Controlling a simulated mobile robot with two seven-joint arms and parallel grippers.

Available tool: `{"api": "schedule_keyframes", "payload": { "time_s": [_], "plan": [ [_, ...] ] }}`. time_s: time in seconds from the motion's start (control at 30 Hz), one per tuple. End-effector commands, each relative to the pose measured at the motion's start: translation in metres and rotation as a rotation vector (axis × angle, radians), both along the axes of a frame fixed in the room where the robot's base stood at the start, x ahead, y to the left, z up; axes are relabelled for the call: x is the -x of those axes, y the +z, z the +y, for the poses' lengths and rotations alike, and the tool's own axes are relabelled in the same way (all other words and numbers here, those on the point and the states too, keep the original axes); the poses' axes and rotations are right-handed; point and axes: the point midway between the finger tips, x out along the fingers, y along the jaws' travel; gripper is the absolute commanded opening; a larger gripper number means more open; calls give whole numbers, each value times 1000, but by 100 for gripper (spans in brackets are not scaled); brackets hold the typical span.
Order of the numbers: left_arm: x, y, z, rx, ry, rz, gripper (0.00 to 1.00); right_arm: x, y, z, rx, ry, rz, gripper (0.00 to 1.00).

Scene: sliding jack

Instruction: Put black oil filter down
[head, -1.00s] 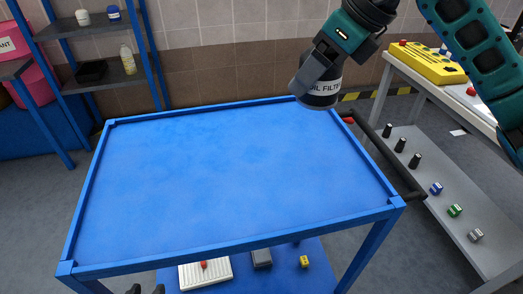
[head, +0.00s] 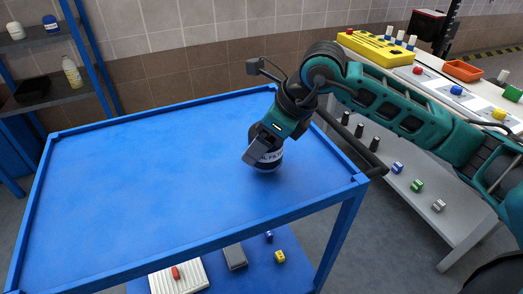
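The black oil filter (head: 267,162), with a white label band, is at the right part of the blue cart's top (head: 150,170). My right gripper (head: 264,150) is on the filter from above, with its fingers around the upper part. The filter looks upright and at or just above the cart surface; I cannot tell whether it touches. The gripper hides the filter's top. My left gripper is not in view.
The rest of the cart top is clear, with a raised rim around it. A workbench (head: 420,84) with a yellow case (head: 377,47) stands at the right. A blue-framed shelf (head: 50,93) stands at the left. The cart's lower shelf (head: 262,265) holds several items.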

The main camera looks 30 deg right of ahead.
Motion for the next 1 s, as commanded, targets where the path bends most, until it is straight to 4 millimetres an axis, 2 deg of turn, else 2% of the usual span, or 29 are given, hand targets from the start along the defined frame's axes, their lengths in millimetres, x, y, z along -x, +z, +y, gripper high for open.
{"api": "schedule_keyframes", "payload": {
  "time_s": [0.03,0.13,0.47,0.5,0.77,1.0],
  "plan": [
    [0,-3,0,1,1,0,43,0,-12,0,-1,-1,3,31],
    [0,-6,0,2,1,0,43,0,-24,0,-1,-2,2,31],
    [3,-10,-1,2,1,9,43,0,-27,0,-2,-1,-1,31],
    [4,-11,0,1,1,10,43,0,-28,0,-1,0,1,75],
    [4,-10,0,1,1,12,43,0,-27,0,0,0,2,100],
    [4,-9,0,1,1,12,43,0,-26,0,0,0,2,100]
  ]
}}
